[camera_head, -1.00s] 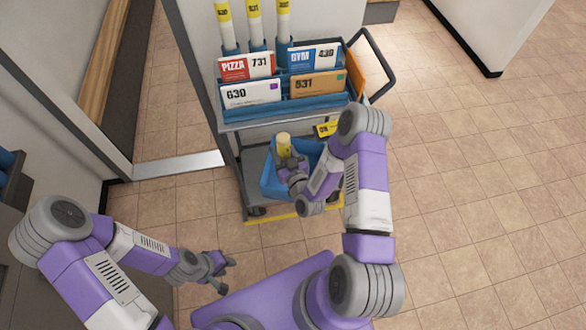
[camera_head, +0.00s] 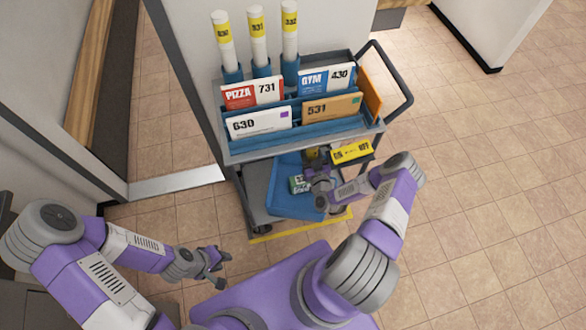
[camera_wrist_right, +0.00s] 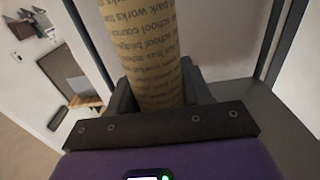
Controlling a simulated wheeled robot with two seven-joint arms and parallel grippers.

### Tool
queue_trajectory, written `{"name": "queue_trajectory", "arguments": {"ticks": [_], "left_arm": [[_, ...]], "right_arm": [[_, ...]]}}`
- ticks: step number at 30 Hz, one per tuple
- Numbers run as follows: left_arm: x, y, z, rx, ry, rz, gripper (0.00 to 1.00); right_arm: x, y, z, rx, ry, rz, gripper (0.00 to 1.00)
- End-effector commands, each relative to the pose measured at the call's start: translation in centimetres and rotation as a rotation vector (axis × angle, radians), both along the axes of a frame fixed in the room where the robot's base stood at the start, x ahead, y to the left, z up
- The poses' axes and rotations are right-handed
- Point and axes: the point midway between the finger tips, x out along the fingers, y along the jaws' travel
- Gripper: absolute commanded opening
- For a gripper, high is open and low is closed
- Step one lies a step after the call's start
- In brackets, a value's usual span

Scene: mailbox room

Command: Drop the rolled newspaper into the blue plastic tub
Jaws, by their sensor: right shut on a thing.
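The rolled newspaper (camera_wrist_right: 145,50) is a tan roll with printed text, standing between the right gripper's fingers in the right wrist view. In the head view only a small yellowish part of it (camera_head: 312,153) shows, just below the cart's upper tray. The blue plastic tub (camera_head: 283,207) sits on the cart's lower shelf. My right gripper (camera_head: 314,165) is shut on the newspaper at the tub's back right; I cannot tell whether the roll's lower end is inside the tub. My left gripper (camera_head: 218,268) is open and empty, in front of the cart at the left.
The cart's upper tray (camera_head: 300,140) overhangs the back of the tub and holds upright mail and several tubes. A yellow label (camera_head: 352,151) hangs at its front right. A green and white item (camera_head: 299,184) shows in the tub. Tiled floor (camera_head: 480,200) is clear at right.

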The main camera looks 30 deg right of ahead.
Motion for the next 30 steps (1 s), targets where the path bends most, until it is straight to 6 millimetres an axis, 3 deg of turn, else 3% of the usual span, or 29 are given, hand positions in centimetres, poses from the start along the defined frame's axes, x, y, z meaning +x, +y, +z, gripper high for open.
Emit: {"name": "queue_trajectory", "arguments": {"ticks": [9, 17, 22, 30], "left_arm": [[-0.1, 0.0, -2.6, 0.000, 0.002, 0.000, 0.35], [-0.1, 0.0, -3.5, 0.000, 0.001, 0.000, 0.35], [-0.1, 0.0, -4.9, 0.000, 0.001, 0.000, 0.35], [0.0, 0.0, -4.8, 0.000, 0.001, 0.000, 0.35]], "right_arm": [[-0.1, 0.0, -5.3, 0.000, 0.001, -0.002, 0.15], [0.0, 0.0, -7.3, 0.001, 0.001, 0.000, 0.15], [-0.1, 0.0, -9.9, 0.001, 0.002, -0.002, 0.15], [0.0, 0.0, -10.0, 0.001, 0.000, 0.000, 0.15]]}}
